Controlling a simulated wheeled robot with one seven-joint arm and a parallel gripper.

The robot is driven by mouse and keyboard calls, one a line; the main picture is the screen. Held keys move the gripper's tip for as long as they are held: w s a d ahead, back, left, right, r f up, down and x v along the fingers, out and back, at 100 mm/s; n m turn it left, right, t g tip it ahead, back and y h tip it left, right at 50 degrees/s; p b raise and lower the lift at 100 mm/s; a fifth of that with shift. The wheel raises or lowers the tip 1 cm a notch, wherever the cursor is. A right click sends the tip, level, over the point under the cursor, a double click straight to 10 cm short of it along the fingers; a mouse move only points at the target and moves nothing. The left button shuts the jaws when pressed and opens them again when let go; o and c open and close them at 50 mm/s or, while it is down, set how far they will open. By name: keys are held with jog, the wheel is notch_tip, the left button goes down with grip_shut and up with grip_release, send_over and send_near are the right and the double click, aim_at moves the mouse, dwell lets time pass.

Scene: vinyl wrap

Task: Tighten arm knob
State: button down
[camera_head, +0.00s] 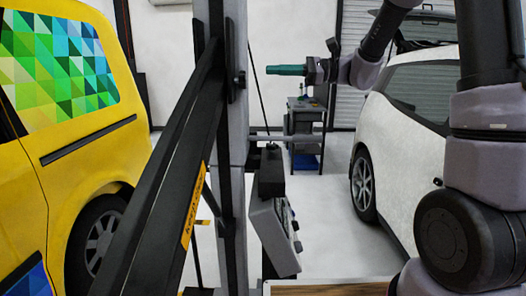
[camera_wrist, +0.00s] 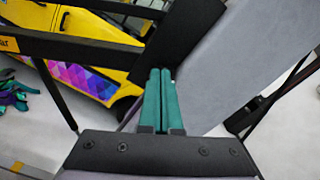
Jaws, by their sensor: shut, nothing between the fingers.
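My gripper (camera_head: 269,70) has teal fingers and points left in the head view, toward a dark upright frame. A small black knob (camera_head: 240,80) sticks out of the right side of this upright (camera_head: 228,120). The fingertips are a little right of the knob and slightly higher in the picture, with a visible gap between them. In the wrist view the two fingers (camera_wrist: 160,71) lie side by side, shut and empty. A dark flat bar (camera_wrist: 185,38) shows beyond the tips there. I cannot make out the knob clearly in the wrist view.
A long black diagonal arm (camera_head: 165,170) crosses the left foreground. A grey control box (camera_head: 273,238) hangs low beside the upright. A yellow van (camera_head: 95,155) stands left and a white car (camera_head: 410,130) right. A workbench (camera_head: 305,135) stands behind, with open floor around it.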

aim_at(240, 80)
jog(key=shift+a, duration=3.35)
jog(key=shift+w+f, duration=0.25)
